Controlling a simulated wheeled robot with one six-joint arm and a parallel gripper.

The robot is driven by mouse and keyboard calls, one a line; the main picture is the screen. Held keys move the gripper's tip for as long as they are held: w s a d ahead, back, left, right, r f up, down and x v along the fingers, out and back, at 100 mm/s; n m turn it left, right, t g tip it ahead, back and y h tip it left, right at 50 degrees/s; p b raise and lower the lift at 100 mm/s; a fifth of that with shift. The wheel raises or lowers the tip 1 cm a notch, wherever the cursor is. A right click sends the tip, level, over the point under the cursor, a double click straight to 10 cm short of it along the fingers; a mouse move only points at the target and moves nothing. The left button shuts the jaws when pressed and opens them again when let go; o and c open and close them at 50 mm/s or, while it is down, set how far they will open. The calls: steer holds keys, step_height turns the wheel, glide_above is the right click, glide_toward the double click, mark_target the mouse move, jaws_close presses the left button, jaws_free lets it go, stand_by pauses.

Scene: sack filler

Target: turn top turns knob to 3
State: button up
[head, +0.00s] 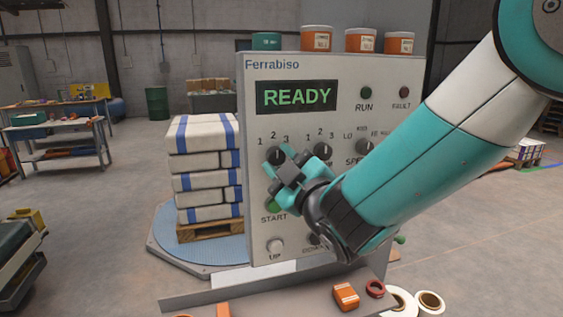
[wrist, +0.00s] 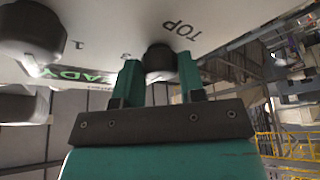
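The top turns knob (wrist: 160,60) is dark and round, with TOP printed beside it in the wrist view. My gripper (wrist: 161,75) has one teal finger on each side of this knob. I see no clear gap between fingers and knob, but cannot tell whether they press on it. In the head view my gripper (head: 284,166) is in front of the panel's left dial, and the knob (head: 275,154) shows partly behind it. The numbers 1, 2 and 3 stand around the dial. I cannot make out for sure which number the knob points to.
The panel (head: 340,75) reads READY. A second numbered knob (head: 323,150) and a speed knob (head: 365,147) sit to the right. The START button (head: 274,206) is close below my gripper. Stacked sacks (head: 203,160) stand left of the panel.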

steer(key=b, duration=0.3)
steer(key=shift+f+m, duration=0.3)
steer(key=m+t+h+b, duration=0.1)
steer(key=m+b, duration=0.1)
steer(key=b, duration=0.5)
steer(key=m+t+h+b, duration=0.1)
steer(key=m+b, duration=0.2)
steer(key=b, duration=0.4)
steer(key=m+b, duration=0.3)
steer(key=b, duration=0.4)
steer(key=shift+s+a+f+t+h, duration=0.15)
steer(key=shift+a+f+t+h, duration=0.1)
steer(key=shift+t+h, duration=0.15)
steer(key=m+h+b, duration=0.1)
steer(key=m+b, duration=0.1)
steer(key=b, duration=0.1)
steer(key=shift+r+m+t, duration=0.15)
steer(key=shift+m+t, duration=0.15)
steer(key=shift+r+m+h+b, duration=0.2)
steer(key=shift+m+h+b, duration=0.45)
steer(key=shift+b, duration=0.35)
steer(key=shift+m, duration=0.25)
steer(key=shift+r, duration=0.1)
